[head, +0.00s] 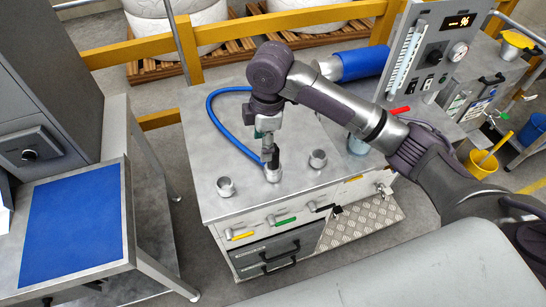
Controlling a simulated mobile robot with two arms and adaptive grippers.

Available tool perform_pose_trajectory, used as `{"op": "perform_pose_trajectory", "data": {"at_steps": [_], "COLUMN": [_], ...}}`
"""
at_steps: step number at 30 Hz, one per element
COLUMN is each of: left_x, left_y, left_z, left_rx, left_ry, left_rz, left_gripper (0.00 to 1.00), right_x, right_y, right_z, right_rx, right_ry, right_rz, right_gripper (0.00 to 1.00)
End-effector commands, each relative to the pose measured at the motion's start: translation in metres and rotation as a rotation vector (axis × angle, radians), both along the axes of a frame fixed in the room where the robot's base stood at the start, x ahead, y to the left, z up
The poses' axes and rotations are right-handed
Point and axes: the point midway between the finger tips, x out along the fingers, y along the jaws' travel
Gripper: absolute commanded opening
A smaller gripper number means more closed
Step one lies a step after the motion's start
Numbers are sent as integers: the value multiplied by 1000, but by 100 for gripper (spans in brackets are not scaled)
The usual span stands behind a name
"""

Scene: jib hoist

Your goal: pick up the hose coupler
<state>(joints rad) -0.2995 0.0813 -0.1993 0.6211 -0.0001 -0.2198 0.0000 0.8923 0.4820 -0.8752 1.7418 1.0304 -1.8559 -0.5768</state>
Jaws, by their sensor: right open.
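The blue hose (222,130) loops over the left of the grey bench top and runs to the middle of three metal ports. At its end a metal fitting, the hose coupler (273,174), appears to sit upright on the middle port. My right gripper (270,158) points down right above the coupler, with its fingers open at its top. The fingers partly hide the hose end, and I cannot tell whether they touch the coupler. My left gripper is not in view.
Bare metal ports stand left (225,187) and right (318,158) of the coupler. Yellow, green and black handles line the bench front above drawers. A gauge panel (430,50) rises at the back right. A blue-matted table (75,225) stands left.

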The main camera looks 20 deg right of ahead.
Motion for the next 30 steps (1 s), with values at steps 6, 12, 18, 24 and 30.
{"op": "perform_pose_trajectory", "data": {"at_steps": [6,12,18,24,30], "left_x": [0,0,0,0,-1], "left_y": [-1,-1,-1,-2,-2], "left_z": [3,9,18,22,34], "left_rx": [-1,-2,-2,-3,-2], "left_ry": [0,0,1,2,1], "left_rz": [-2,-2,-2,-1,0], "left_gripper": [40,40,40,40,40], "right_x": [16,16,16,16,14], "right_y": [-27,-31,-30,-30,-30], "right_z": [45,30,-10,-33,-48], "right_rx": [-82,-93,-91,-90,-92], "right_ry": [23,35,34,30,32], "right_rz": [74,85,84,83,82], "right_gripper": [61,61,61,61,61]}}
